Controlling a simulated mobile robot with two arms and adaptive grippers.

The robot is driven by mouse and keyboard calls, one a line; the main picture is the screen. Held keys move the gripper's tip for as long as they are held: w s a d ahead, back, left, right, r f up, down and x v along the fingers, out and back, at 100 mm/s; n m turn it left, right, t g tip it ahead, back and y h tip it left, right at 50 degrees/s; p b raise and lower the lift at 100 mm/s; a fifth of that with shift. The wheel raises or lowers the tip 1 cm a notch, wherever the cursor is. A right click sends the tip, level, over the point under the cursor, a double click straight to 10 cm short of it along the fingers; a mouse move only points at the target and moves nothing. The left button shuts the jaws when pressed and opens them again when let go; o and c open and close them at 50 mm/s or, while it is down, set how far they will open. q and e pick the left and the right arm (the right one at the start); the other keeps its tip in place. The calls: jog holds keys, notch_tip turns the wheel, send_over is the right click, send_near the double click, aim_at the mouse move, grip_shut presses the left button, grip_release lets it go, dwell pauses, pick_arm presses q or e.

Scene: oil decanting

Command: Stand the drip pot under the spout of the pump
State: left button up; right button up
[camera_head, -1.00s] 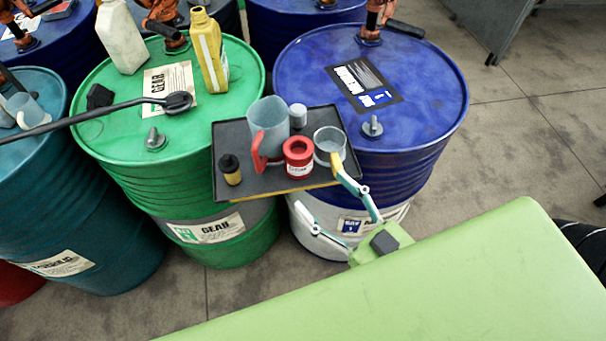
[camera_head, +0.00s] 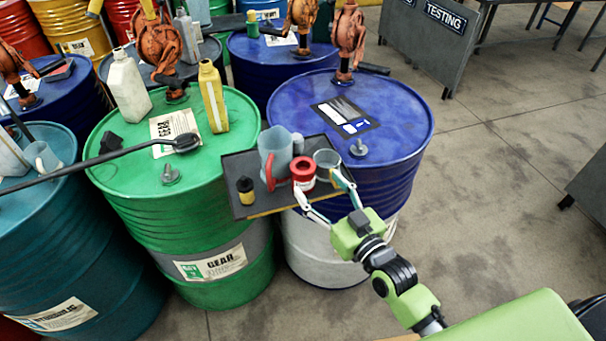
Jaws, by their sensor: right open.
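A grey, open-topped round pot (camera_head: 327,161), which looks like the drip pot, stands upright at the right end of a dark tray (camera_head: 247,164). A red round can (camera_head: 303,174) stands just left of it. My right gripper (camera_head: 318,184) is open at the tray's front right edge, its fingers spread before the can and the pot. One fingertip is by the can, the other by the pot; I cannot tell whether they touch. An orange pump (camera_head: 347,38) stands at the back of the blue drum (camera_head: 400,125); its spout is not clear. My left gripper is not in view.
A clear jug with a red handle (camera_head: 275,157), a grey cylinder and a small black-and-yellow bottle (camera_head: 246,190) share the tray. The green drum (camera_head: 110,165) carries a white jug, a yellow bottle and a long black tool (camera_head: 90,163). Open floor lies right.

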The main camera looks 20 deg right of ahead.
aim_at(310, 176)
jog(key=shift+p+x, duration=0.45)
jog(key=shift+x, duration=0.7)
jog(key=x, duration=0.3)
jog(key=shift+w+a+p, duration=0.25)
jog(key=shift+a+p, duration=0.1)
jog(key=shift+p, duration=0.05)
jog(key=c, duration=1.4)
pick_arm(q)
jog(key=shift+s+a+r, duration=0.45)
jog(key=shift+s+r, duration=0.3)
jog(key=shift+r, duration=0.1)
pick_arm(e)
jog(key=shift+c, duration=0.5)
jog(key=shift+r, duration=0.15)
